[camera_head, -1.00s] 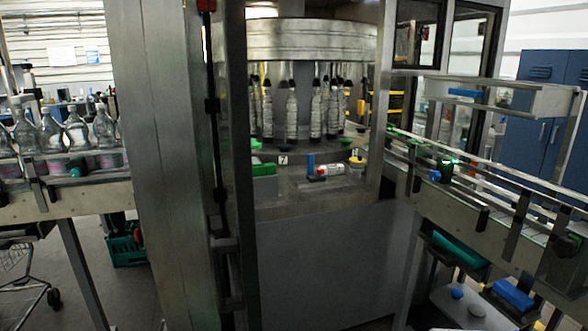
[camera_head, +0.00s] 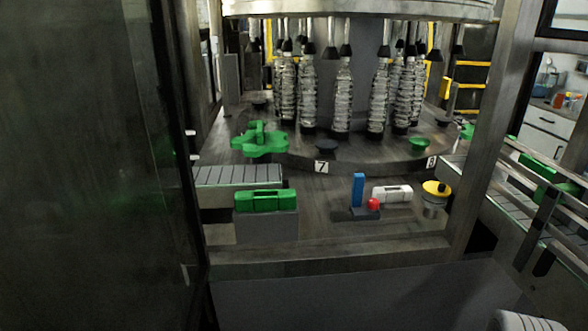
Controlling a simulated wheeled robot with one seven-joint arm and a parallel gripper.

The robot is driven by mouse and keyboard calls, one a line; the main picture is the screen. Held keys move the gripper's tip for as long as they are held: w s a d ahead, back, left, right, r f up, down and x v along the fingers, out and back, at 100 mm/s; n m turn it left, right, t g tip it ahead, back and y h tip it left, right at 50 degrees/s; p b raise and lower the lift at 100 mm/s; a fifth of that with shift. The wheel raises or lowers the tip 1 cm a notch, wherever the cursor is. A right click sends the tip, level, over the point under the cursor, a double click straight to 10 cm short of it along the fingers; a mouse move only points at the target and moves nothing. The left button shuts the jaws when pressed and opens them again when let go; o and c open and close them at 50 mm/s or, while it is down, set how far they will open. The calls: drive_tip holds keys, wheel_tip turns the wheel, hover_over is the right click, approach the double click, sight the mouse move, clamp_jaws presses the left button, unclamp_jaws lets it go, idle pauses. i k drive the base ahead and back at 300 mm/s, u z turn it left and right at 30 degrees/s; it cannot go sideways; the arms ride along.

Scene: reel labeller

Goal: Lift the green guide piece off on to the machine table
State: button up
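A green block-shaped piece (camera_head: 265,201) with a grip-like recess in its front sits on a grey block (camera_head: 267,226) at the front left of the machine table (camera_head: 330,230). Behind it is a green star-shaped piece (camera_head: 260,140) with a raised knob, beside the rotating carousel. I cannot tell for certain which is the guide piece; the block-shaped one looks most like it. The bare table lies to the right of the grey block.
A blue upright block (camera_head: 358,189), a red knob (camera_head: 373,205), a white piece (camera_head: 392,193) and a yellow-topped part (camera_head: 435,190) stand on the table's right. A dark door panel (camera_head: 90,160) fills the left; a conveyor (camera_head: 535,200) runs right.

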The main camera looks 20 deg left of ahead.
sight(260, 200)
drive_tip(key=i, duration=0.75)
drive_tip(key=u, duration=2.55)
